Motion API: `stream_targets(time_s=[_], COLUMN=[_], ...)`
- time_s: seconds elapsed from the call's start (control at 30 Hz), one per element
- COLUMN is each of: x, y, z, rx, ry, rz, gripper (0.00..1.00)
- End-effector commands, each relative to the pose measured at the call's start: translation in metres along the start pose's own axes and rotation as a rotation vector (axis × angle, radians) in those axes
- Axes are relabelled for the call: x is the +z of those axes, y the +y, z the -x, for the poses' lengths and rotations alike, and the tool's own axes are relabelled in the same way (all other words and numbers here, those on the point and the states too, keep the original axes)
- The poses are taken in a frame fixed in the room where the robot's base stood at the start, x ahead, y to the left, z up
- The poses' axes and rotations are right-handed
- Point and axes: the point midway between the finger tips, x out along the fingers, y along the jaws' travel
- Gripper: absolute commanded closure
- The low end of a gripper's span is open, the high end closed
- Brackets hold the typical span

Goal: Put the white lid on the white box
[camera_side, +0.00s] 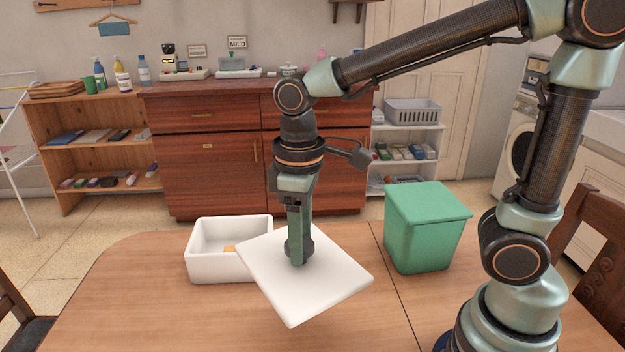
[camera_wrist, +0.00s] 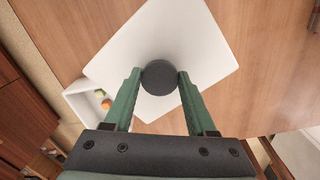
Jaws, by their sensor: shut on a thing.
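The white lid (camera_side: 318,286) is a flat square plate with a dark round knob (camera_wrist: 159,77) on top. My gripper (camera_side: 298,258) is shut on this knob. The lid seems held above the table, turned at an angle to the white box. The white box (camera_side: 216,268) stands open on the table, left of the lid and partly behind it. An orange item (camera_side: 229,249) lies inside it. In the wrist view, the box (camera_wrist: 74,103) shows at the left, partly covered by the lid (camera_wrist: 200,40), with orange and green items inside.
A green box (camera_side: 424,232) with its lid on stands on the table (camera_side: 130,290) to the right. The table's left part is clear. A brown dresser (camera_side: 205,165) and a low shelf stand behind. Chairs are at both sides.

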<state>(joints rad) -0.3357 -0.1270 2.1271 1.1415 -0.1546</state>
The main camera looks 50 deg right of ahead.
Motion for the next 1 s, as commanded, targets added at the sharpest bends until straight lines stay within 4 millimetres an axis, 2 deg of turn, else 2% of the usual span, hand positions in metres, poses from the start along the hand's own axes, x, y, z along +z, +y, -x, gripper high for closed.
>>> stream_targets(time_s=[0.03,0.2,0.4,0.5,0.63,0.8,0.87,1.0], x=[0.000,0.012,0.039,0.054,0.071,0.082,0.084,0.085], y=[-0.022,-0.082,-0.144,-0.167,-0.187,-0.199,-0.200,-0.199], z=[0.004,0.016,0.028,0.033,0.038,0.039,0.034,0.007], rx=[0.000,0.000,0.000,0.000,0.000,0.000,0.000,0.000], ry=[0.003,0.004,0.003,0.002,0.002,0.000,-0.003,-0.008], rz=[0.095,0.383,0.714,0.854,0.987,1.071,1.081,1.084], gripper=[1.00,1.00,1.00,1.00,1.00,1.00,1.00,1.00])
